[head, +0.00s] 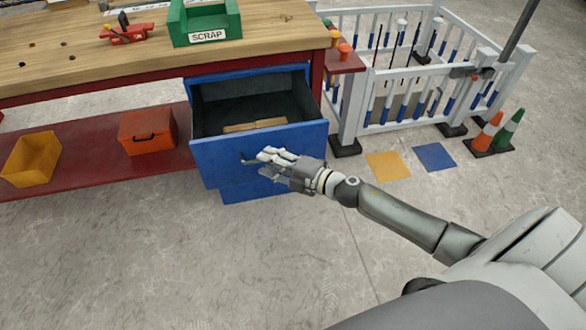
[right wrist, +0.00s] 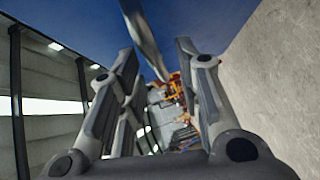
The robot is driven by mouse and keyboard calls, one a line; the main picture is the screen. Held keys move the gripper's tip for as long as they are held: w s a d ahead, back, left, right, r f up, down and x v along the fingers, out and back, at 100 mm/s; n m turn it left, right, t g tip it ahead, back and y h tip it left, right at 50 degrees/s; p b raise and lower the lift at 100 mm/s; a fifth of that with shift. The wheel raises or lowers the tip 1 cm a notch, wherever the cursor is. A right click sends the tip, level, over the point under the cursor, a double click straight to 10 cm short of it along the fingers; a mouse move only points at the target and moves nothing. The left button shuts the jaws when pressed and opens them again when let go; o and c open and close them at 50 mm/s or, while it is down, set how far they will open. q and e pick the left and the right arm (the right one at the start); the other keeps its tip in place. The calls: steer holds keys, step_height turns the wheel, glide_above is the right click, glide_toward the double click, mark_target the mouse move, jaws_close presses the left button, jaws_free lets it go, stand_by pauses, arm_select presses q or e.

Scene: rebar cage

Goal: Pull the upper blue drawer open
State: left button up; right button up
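The upper blue drawer (head: 225,158) stands pulled out from under the workbench, its dark inside visible with wooden pieces (head: 254,125) in it. My right gripper (head: 262,160) is at the drawer's front face, by its handle (head: 246,160), and covers part of it. In the right wrist view, a grey bar, the handle (right wrist: 145,38), lies between the two spread fingers (right wrist: 158,95), with a gap to each finger. The blue drawer front (right wrist: 85,22) is behind it. My left gripper is not in view.
A lower blue front (head: 235,192) shows below the open drawer. The wooden bench top (head: 110,55) carries a green SCRAP box (head: 205,22). Orange (head: 147,130) and yellow (head: 32,158) bins stand on the red shelf. A white fence (head: 420,75) is at right. The floor in front is clear.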

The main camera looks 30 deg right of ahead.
steer(key=v, duration=1)
steer(key=shift+s+d, duration=0.2)
steer(key=shift+s, duration=0.1)
